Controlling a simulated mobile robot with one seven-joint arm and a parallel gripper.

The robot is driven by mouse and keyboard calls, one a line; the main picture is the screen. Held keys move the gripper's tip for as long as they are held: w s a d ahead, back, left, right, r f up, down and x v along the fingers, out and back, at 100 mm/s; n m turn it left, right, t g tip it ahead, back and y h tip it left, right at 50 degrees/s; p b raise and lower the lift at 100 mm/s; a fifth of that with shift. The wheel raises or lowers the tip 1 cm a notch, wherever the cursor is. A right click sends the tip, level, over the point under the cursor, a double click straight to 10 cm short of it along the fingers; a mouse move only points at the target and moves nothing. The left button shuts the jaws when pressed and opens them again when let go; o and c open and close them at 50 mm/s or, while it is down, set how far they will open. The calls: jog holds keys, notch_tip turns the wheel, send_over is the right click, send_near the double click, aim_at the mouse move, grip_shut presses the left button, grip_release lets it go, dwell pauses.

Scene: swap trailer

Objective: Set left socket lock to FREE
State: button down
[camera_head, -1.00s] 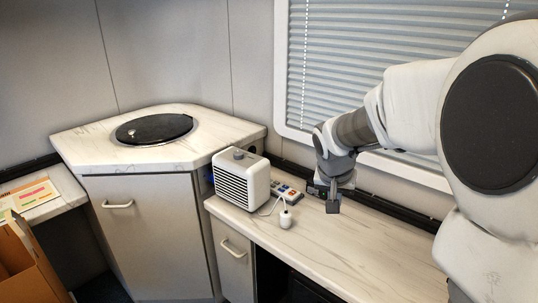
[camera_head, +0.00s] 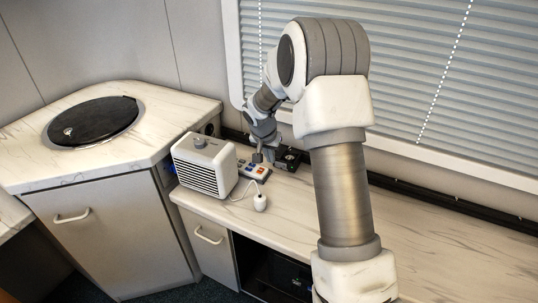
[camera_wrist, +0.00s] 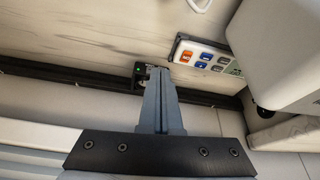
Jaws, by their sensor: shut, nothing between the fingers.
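A small black unit (camera_head: 289,158) with a green light sits at the back of the counter, by the wall rail. It also shows in the wrist view (camera_wrist: 139,76), partly hidden by my fingertips. A white panel (camera_head: 254,171) with orange, blue and grey buttons lies between it and the heater; the wrist view shows the panel (camera_wrist: 232,55) to the right of my fingers. My gripper (camera_head: 258,157) is shut and empty, low over the counter; in the wrist view its fingertips (camera_wrist: 157,72) overlap the black unit. I cannot tell whether they touch it, nor read any lock marking.
A white heater (camera_head: 205,168) stands left of the panel, close to my gripper. A white plug (camera_head: 260,202) on a cord lies in front. A window with blinds (camera_head: 440,80) is behind. The counter (camera_head: 285,215) is clear toward the front and right.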

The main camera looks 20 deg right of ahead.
aim_at(281, 165)
jog(key=shift+w+a+f, duration=0.1)
jog(key=shift+w+f, duration=0.2)
jog(key=shift+w, duration=0.3)
jog(key=b+x, duration=0.1)
jog(key=x, duration=0.9)
jog(key=shift+s, duration=0.2)
jog(key=shift+w+d, duration=0.7)
jog(key=shift+w, duration=0.25)
jog(key=shift+w+d, duration=0.55)
jog(key=shift+w, duration=0.2)
